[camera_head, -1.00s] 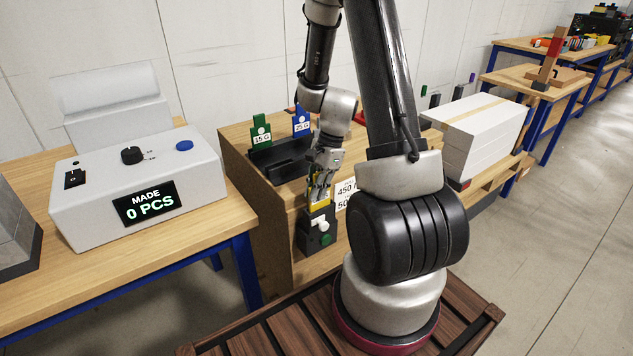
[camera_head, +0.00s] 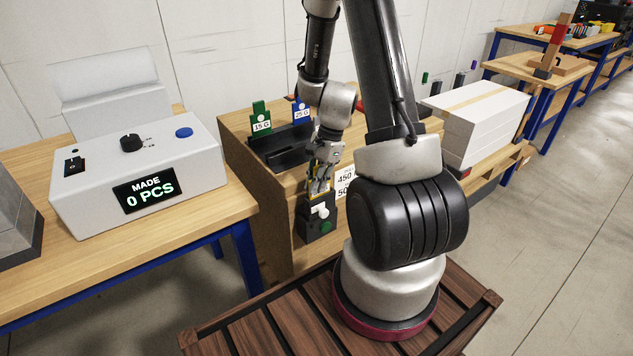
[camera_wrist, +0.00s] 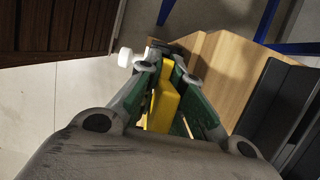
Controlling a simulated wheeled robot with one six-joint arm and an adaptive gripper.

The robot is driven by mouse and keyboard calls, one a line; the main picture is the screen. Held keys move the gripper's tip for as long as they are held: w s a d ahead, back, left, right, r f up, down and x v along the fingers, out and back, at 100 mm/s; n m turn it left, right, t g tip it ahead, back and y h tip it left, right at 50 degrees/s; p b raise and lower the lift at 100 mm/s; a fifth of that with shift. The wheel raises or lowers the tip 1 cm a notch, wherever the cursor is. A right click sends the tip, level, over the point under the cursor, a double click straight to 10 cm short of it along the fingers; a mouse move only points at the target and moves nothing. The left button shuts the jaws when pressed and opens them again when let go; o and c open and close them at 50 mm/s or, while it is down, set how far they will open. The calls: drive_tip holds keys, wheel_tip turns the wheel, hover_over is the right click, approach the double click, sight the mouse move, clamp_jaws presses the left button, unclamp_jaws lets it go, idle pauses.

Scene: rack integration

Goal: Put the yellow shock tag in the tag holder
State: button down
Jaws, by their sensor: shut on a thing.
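My gripper (camera_head: 320,186) is shut on the yellow shock tag (camera_wrist: 163,103), which stands between the green-lined fingers in the wrist view. In the head view only slivers of the tag show between the fingers. Just below the fingertips is a dark box (camera_head: 311,229) with a white knob and a green round part, at the front of the wooden cabinet; it looks like the tag holder. The white knob (camera_wrist: 125,57) also shows in the wrist view, left of the fingertips. I cannot tell whether the tag's lower end is inside the box.
A black rack (camera_head: 279,153) with a green 15 G tag (camera_head: 260,118) and a blue 25 G tag (camera_head: 301,112) stands on the wooden cabinet (camera_head: 237,148), close behind my gripper. A grey counter machine (camera_head: 140,175) stands on the left table. White boxes (camera_head: 474,125) lie to the right.

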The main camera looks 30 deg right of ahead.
drive_tip(key=c, duration=1.5)
unclamp_jaws()
drive_tip(key=v, duration=1.2)
drive_tip(key=shift+s+n, duration=0.2)
drive_tip(key=shift+n, duration=0.6)
drive_tip(key=s+a+r+n+t+h, duration=0.1)
drive_tip(key=s+a+r+n, duration=0.1)
drive_tip(key=s+r+n, duration=0.3)
drive_tip(key=s+a+r+n+t+h, duration=0.1)
drive_tip(key=s+a+r+n+t, duration=0.1)
drive_tip(key=s+r+n, duration=0.3)
drive_tip(key=s+a+r+n+t+h, duration=0.1)
drive_tip(key=s+a+r+n, duration=0.1)
drive_tip(key=s+r+n, duration=0.4)
drive_tip(key=shift+s+a+r+t, duration=0.1)
drive_tip(key=shift+a+r+t, duration=0.05)
drive_tip(key=shift+r, duration=0.5)
drive_tip(key=shift+s+a+r+t, duration=0.1)
drive_tip(key=shift+a+r+t, duration=0.05)
drive_tip(key=shift+r, duration=0.45)
